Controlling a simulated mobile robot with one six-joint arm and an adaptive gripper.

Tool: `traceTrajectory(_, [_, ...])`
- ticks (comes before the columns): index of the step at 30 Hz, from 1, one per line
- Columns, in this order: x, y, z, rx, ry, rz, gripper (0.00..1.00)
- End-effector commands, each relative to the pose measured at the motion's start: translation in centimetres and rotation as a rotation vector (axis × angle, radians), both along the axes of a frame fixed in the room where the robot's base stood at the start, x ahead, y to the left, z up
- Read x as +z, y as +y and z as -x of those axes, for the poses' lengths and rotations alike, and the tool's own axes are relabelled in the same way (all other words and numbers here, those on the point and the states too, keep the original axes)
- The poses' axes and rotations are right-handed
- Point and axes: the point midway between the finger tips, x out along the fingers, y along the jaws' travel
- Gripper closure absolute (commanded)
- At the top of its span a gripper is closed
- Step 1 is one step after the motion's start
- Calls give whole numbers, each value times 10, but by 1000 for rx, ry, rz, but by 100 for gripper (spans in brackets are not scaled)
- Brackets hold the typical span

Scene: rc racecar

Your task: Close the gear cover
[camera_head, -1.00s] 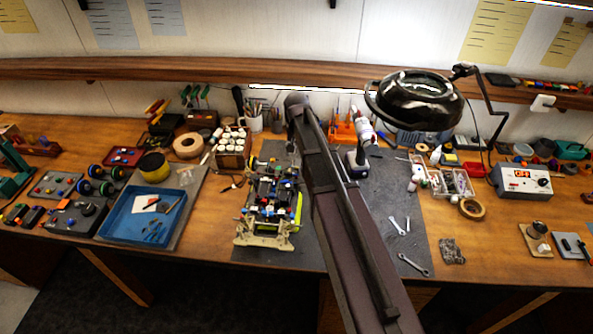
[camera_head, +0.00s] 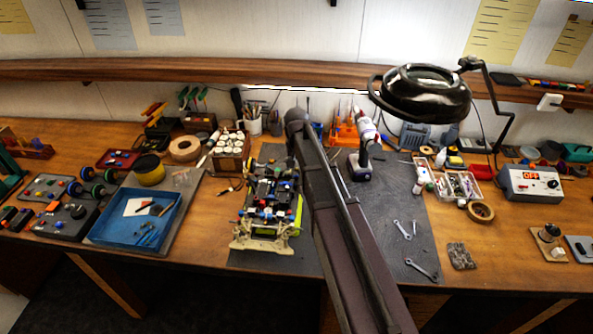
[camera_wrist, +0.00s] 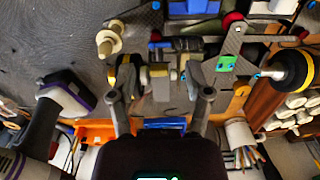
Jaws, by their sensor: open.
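The RC racecar (camera_head: 268,205) stands on the dark mat, left of my arm in the head view. It has a black chassis with blue and red parts and a pale bumper at its near end. In the wrist view, part of the car (camera_wrist: 228,62) fills the upper middle and right, with rods, a carbon plate and a yellow-and-black round part. My gripper (camera_wrist: 162,98) is open, its two fingers apart and pointing at the car's end. Small grey and brass-coloured parts show just beyond and between the fingertips. I cannot clearly pick out the gear cover. My arm hides the gripper in the head view.
A power drill (camera_head: 360,160) stands right of my arm, and an orange tool rack (camera_head: 345,132) is behind it. A wooden rack of white-capped jars (camera_head: 229,150) is behind the car. A blue tray (camera_head: 125,228) lies left. A magnifier lamp (camera_head: 425,93) overhangs the right side.

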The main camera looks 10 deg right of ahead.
Motion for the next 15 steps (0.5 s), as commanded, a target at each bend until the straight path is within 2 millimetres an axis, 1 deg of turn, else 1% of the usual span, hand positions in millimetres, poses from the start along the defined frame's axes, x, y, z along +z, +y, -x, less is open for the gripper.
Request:
traceTrajectory(3, [-3,0,0,0,0,0,36])
traceTrajectory(12, [-2,0,0,0,0,0,36])
traceTrajectory(13, [-2,0,0,0,0,0,42])
traceTrajectory(14, [-2,0,0,0,0,0,51])
traceTrajectory(15, [-2,0,0,0,0,0,62])
